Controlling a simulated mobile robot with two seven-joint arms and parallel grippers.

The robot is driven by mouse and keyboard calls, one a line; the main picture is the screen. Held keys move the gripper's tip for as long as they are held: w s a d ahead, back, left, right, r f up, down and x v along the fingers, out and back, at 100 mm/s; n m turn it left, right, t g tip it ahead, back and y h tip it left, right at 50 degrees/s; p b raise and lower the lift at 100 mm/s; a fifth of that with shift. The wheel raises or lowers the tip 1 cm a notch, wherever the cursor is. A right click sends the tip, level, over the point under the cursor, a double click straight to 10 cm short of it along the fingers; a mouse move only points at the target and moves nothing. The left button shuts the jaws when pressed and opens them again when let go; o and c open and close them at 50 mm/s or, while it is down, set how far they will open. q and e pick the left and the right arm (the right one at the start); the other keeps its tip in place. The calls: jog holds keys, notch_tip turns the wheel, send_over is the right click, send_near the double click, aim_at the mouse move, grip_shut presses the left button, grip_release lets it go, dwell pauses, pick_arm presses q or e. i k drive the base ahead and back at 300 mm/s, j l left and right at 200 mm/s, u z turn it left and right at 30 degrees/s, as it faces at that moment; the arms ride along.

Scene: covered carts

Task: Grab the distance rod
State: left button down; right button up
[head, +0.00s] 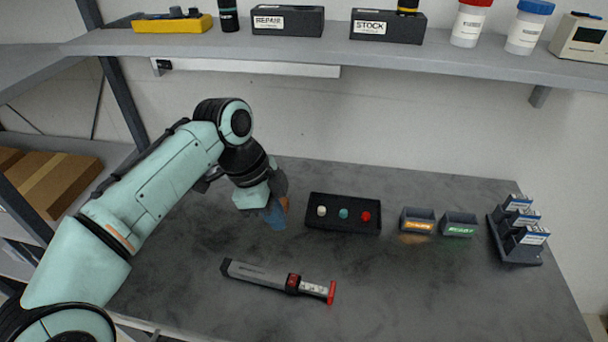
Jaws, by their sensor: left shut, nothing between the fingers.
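The distance rod appears to be the long grey tool (262,274) with a red band, a pale marked section and a red end piece at its right. It lies flat on the dark worktop (400,290), slanting slightly down to the right. My left gripper (277,215) is above and behind the rod, near the left end of a black button box, and apart from the rod. Its fingers point down, look shut and hold nothing visible. My right gripper is not in view.
The black box (343,228) with white, teal and red knobs stands behind the rod. A shelf (300,45) with boxes and jars runs above. The front right worktop is clear.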

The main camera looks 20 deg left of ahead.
aim_at(229, 268)
jog(key=k, duration=1)
